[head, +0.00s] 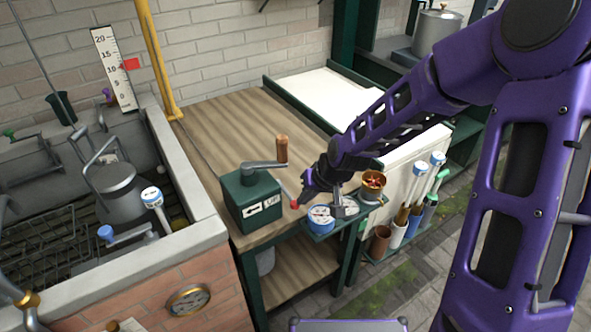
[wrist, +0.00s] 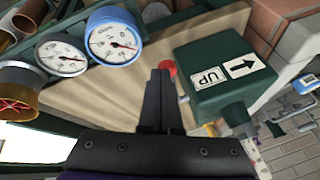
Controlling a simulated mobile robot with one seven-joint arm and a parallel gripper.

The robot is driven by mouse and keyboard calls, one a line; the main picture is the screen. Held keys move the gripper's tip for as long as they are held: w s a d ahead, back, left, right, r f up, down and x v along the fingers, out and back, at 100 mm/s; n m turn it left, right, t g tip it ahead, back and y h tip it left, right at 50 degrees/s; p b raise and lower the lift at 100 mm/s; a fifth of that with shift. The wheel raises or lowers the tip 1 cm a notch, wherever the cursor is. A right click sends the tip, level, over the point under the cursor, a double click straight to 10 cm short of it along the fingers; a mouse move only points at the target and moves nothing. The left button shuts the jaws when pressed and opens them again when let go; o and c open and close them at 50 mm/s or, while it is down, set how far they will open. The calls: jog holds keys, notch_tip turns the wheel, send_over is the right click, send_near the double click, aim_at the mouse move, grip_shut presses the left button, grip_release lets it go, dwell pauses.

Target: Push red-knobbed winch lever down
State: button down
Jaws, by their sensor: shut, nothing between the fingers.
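The winch is a dark green box (head: 250,197) with a white arrow and "UP" label. It stands at the front of the wooden bench, and it also shows in the wrist view (wrist: 222,72). The lever's red knob (head: 294,205) is just right of the box, at the end of a thin rod. In the wrist view the red knob (wrist: 168,69) shows just behind my fingertips, partly hidden by them. My gripper (wrist: 159,74) is shut and empty, close to the knob. I cannot tell whether it touches. In the head view my arm's end hides the fingers.
A crank with a brown handle (head: 282,149) rises from the box top. A brick tank (head: 193,262) stands left. The wooden bench top (head: 222,125) is clear behind.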

jog(key=shift+r, duration=0.15)
jog(key=shift+r+p, duration=0.75)
